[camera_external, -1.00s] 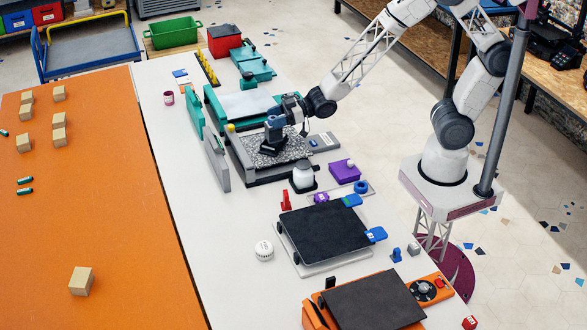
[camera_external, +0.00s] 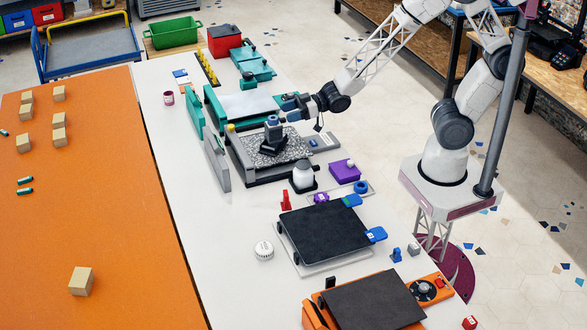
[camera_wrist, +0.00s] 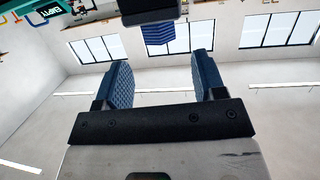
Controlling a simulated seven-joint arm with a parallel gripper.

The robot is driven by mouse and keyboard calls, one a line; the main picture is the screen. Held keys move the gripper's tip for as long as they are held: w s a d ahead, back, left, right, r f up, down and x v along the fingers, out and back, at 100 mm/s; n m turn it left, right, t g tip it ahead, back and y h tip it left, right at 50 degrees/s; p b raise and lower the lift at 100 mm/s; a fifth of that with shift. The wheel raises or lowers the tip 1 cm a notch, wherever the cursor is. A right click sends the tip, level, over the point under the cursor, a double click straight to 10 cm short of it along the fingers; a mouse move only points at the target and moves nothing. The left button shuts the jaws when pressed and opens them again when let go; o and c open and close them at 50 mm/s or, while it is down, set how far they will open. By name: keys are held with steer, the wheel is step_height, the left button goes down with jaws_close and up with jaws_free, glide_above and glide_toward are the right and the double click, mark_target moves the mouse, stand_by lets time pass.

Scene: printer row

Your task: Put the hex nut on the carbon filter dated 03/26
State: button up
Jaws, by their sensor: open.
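My gripper (camera_external: 287,110) is open, its blue fingers pointing left, above and right of the teal printer's neighbour, a grey printer. Its fingers also show in the wrist view (camera_wrist: 163,80), apart with nothing between them. A blue ribbed piece (camera_external: 272,130) stands upright on a black base on that printer's speckled bed (camera_external: 293,148); it shows upside down beyond the fingertips in the wrist view (camera_wrist: 158,34). A small blue ring-like piece (camera_external: 361,187) lies on the bench and may be the hex nut. A white round disc (camera_external: 264,250) may be a filter; no date is readable.
A dark-plated printer (camera_external: 330,235) and an orange one (camera_external: 375,303) are nearer. The bench strip (camera_external: 190,240) left of them is clear.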

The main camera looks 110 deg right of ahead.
steer(key=v, duration=0.6)
steer(key=shift+s, duration=0.25)
steer(key=shift+r, duration=0.1)
stand_by(0.4)
steer(key=s+a+r+g, duration=0.4)
steer(key=s+a, duration=0.2)
steer(key=s, duration=0.1)
steer(key=s+a+r+g+y, duration=0.1)
steer(key=s+a+r+g, duration=0.3)
steer(key=s+a, duration=0.3)
steer(key=s+a+r+n+g, duration=0.1)
steer(key=s+a+r+g, duration=0.4)
steer(key=s, duration=0.4)
steer(key=shift+a+r+y, duration=0.3)
steer(key=shift+a+r, duration=0.15)
steer(key=shift+a, duration=0.25)
